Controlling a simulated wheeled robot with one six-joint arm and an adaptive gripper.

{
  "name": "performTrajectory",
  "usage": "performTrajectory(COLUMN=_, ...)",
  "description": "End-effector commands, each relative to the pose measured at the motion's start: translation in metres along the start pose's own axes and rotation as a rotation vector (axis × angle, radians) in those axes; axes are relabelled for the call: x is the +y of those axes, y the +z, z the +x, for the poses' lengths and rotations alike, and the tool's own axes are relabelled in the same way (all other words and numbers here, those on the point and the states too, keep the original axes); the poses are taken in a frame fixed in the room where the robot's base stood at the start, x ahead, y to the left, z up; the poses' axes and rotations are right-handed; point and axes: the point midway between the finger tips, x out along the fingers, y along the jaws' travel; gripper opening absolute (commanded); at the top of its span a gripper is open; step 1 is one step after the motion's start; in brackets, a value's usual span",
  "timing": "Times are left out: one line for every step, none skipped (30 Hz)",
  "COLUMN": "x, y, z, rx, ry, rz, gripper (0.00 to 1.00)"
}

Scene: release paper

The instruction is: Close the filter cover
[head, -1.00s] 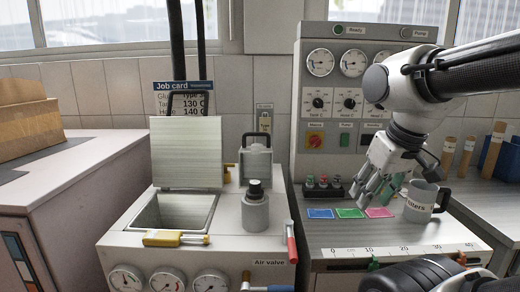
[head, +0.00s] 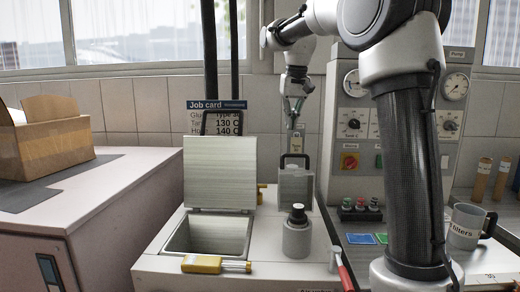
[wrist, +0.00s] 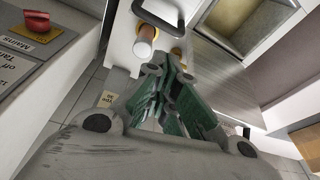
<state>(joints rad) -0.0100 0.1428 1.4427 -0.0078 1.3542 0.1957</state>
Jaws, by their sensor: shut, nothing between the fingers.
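The filter cover (head: 296,186), a small grey plate with a black handle, stands upright and open behind the filter housing in the head view. The housing (head: 297,238) is a grey cylinder with a dark and pale piece in its top. My gripper (head: 295,122) points down above and behind the cover, apart from it, with its fingers shut and empty. In the wrist view the fingers (wrist: 172,110) are close together, and a black handle (wrist: 160,22), apparently the cover's, shows beyond them. The cover's hinge is not clear.
A red-handled lever (head: 345,270) is at the front right. The control panel (head: 352,110) and "filters" mug (head: 467,226) stand to the right. Tall black pipes (head: 209,50) rise behind.

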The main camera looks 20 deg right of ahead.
Motion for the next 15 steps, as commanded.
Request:
performTrajectory(x=-0.003, y=-0.014, z=0.005, rx=-0.008, ry=0.002, rz=0.007, gripper=0.0)
performTrajectory(x=-0.004, y=-0.02, z=0.007, rx=-0.01, ry=0.003, rz=0.01, gripper=0.0)
performTrajectory(x=-0.005, y=-0.026, z=0.008, rx=-0.013, ry=0.004, rz=0.014, gripper=0.0)
performTrajectory(x=-0.006, y=-0.029, z=0.01, rx=-0.016, ry=0.004, rz=0.017, gripper=0.0)
performTrajectory(x=-0.006, y=-0.032, z=0.01, rx=-0.017, ry=0.005, rz=0.019, gripper=0.0)
performTrajectory(x=-0.007, y=-0.034, z=0.012, rx=-0.018, ry=0.005, rz=0.02, gripper=0.0)
performTrajectory(x=-0.007, y=-0.034, z=0.014, rx=-0.019, ry=0.005, rz=0.021, gripper=0.0)
performTrajectory(x=-0.007, y=-0.035, z=0.016, rx=-0.019, ry=0.005, rz=0.021, gripper=0.0)
performTrajectory(x=-0.007, y=-0.035, z=0.02, rx=-0.019, ry=0.005, rz=0.021, gripper=0.0)
performTrajectory(x=-0.007, y=-0.034, z=0.024, rx=-0.02, ry=0.005, rz=0.021, gripper=0.0)
performTrajectory(x=-0.007, y=-0.034, z=0.028, rx=-0.021, ry=0.006, rz=0.021, gripper=0.0)
performTrajectory(x=-0.007, y=-0.034, z=0.035, rx=-0.02, ry=0.005, rz=0.021, gripper=0.0)
performTrajectory(x=-0.007, y=-0.033, z=0.041, rx=-0.022, ry=0.006, rz=0.021, gripper=0.0)
performTrajectory(x=-0.007, y=-0.033, z=0.047, rx=-0.021, ry=0.006, rz=0.021, gripper=0.0)
performTrajectory(x=-0.007, y=-0.033, z=0.056, rx=-0.022, ry=0.006, rz=0.021, gripper=0.0)
